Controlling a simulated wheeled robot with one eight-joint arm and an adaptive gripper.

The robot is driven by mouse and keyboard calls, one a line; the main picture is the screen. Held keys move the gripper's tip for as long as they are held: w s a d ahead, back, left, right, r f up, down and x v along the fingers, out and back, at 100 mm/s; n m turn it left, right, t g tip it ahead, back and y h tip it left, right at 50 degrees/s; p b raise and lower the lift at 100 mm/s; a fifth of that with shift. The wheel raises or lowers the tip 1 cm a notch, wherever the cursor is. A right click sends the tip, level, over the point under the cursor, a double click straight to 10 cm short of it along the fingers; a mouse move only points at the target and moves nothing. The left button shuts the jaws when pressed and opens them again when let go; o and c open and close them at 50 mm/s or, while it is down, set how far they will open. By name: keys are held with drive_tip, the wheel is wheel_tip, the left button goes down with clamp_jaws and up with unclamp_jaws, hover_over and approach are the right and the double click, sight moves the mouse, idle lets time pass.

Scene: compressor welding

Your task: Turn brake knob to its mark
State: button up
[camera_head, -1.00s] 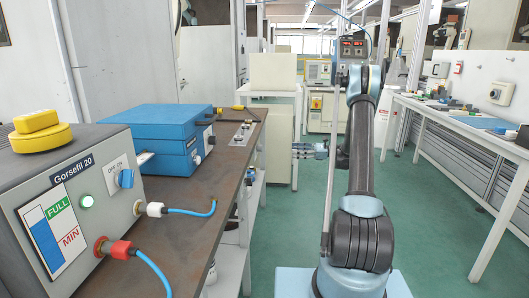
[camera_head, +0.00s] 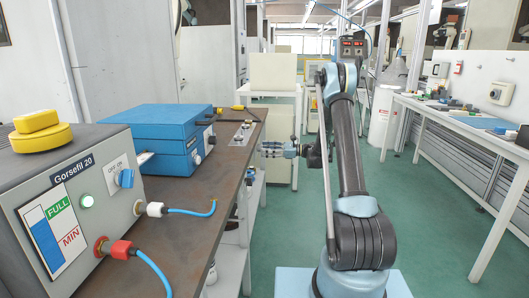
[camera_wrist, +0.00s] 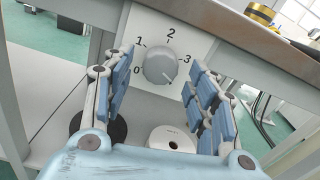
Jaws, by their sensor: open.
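The brake knob (camera_wrist: 160,66) is a round grey dial on a pale plate (camera_wrist: 195,38) marked 0, 1, 2 and 3, below the table edge in the wrist view. A short dark line shows on its lower right part; its exact setting is hard to read. My gripper (camera_wrist: 162,62) is open, with one blue-padded finger to each side of the knob. The fingers look apart from the knob; their depth relative to it is unclear. In the head view my gripper (camera_head: 276,149) points left at the workbench's right side, where the knob is hidden.
The workbench top (camera_head: 190,225) overhangs the knob plate. A white spool (camera_wrist: 172,140) and a dark round spool (camera_wrist: 98,131) lie below the knob. A bench post (camera_wrist: 12,115) stands at the left. Green floor (camera_head: 425,220) is clear to the right.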

drive_tip(key=shift+a, duration=0.75)
drive_tip(key=shift+c, duration=0.4)
drive_tip(key=c, duration=1)
